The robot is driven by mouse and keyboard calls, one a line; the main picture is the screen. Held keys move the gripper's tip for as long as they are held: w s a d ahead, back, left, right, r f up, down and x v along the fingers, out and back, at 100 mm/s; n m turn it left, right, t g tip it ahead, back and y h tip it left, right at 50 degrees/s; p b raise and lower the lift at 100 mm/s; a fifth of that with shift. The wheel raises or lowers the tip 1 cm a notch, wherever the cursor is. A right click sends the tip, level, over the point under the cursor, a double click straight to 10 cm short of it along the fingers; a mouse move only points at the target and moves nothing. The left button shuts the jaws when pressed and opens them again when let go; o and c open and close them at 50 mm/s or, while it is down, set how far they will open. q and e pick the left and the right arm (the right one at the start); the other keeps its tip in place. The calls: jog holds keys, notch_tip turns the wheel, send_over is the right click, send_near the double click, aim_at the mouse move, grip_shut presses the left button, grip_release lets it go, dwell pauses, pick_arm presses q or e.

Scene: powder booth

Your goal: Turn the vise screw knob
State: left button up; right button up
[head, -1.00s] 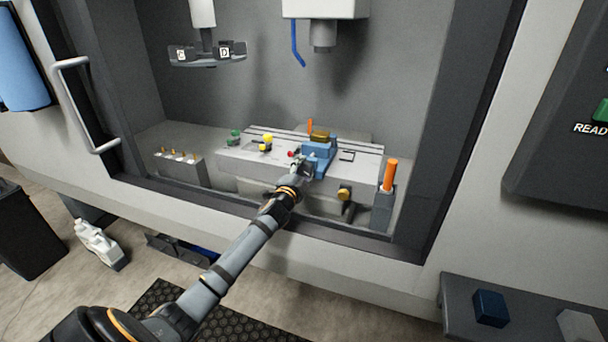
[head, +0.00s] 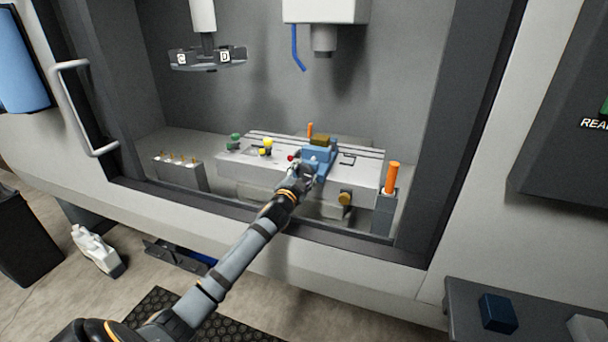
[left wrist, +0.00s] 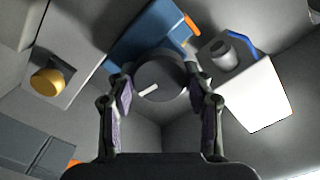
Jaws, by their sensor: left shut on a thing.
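The blue vise (head: 320,153) stands on the grey machine table, with a brown-gold block (head: 321,140) at its top. My left gripper (head: 303,167) is at the vise's front side. In the left wrist view, its two fingers (left wrist: 160,82) are on either side of the round dark grey screw knob (left wrist: 165,72) and shut on it. The knob has a pale mark on its face. Behind it is the vise's blue body (left wrist: 150,32). In the head view the gripper hides the knob. My right gripper is not in view.
An orange cylinder (head: 392,177) stands on a grey post to the right. A brass knob (head: 345,198) is below the table front. The spindle (head: 325,38) and blue hose (head: 298,50) hang above.

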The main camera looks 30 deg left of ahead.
pick_arm(q)
jog(key=shift+f, duration=0.15)
jog(key=o, duration=1.2)
jog(key=v, duration=1.2)
